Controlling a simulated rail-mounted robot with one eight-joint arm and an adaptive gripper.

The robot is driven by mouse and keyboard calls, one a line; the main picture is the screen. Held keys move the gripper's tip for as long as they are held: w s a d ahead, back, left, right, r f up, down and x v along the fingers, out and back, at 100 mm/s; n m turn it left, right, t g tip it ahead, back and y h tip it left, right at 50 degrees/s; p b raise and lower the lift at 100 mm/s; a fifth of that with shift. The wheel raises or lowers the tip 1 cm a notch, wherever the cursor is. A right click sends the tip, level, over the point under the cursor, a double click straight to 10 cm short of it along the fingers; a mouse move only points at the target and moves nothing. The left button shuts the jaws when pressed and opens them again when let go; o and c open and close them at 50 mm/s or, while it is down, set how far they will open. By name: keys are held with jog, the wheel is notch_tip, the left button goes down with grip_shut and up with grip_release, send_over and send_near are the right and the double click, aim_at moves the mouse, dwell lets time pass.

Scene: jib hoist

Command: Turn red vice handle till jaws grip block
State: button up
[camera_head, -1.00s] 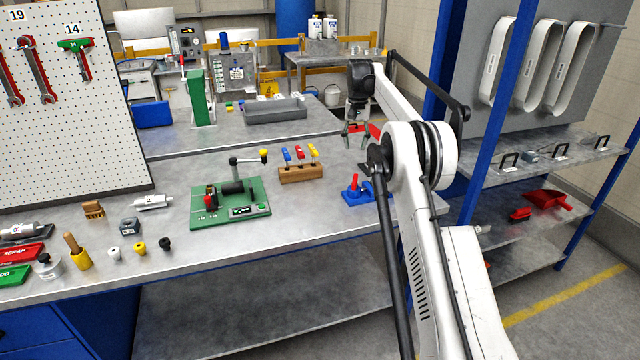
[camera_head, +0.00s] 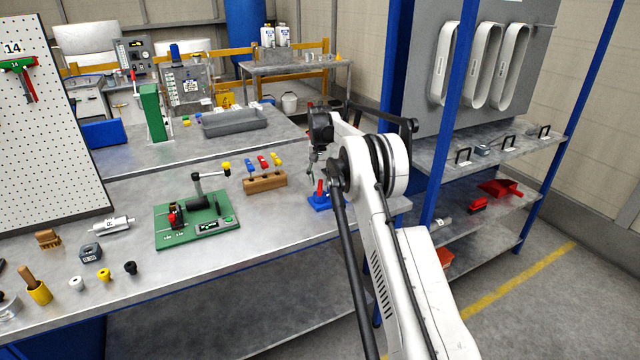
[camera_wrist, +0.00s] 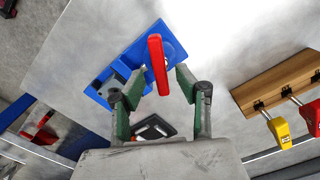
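The blue vice (camera_head: 319,203) sits on the bench near its right end, with its red handle (camera_head: 320,187) sticking up. In the wrist view the blue vice body (camera_wrist: 165,36) lies under my gripper, and the red handle (camera_wrist: 158,64) shows as a long bar. My gripper (camera_wrist: 160,77) is open, one finger on each side of the handle's lower end, with visible gaps. Small grey parts (camera_wrist: 108,84) lie on the vice's left portion; I cannot tell which is the block or jaw. In the head view my gripper (camera_head: 314,172) is just above the vice, small and partly hidden.
A wooden rack (camera_head: 265,182) with coloured handles stands left of the vice; it also shows in the wrist view (camera_wrist: 272,80). A green fixture (camera_head: 190,222) with a raised lever is further left. The bench's front edge is close to the vice. Shelving (camera_head: 470,190) stands to the right.

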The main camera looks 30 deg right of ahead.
jog(key=shift+f, duration=1)
grip_shut()
jog(key=shift+f+m+b, duration=0.15)
jog(key=shift+m+b, duration=0.15)
jog(key=shift+b, duration=0.3)
jog(key=shift+m+b, duration=0.45)
jog(key=shift+m, duration=0.05)
jog(key=shift+r, duration=0.2)
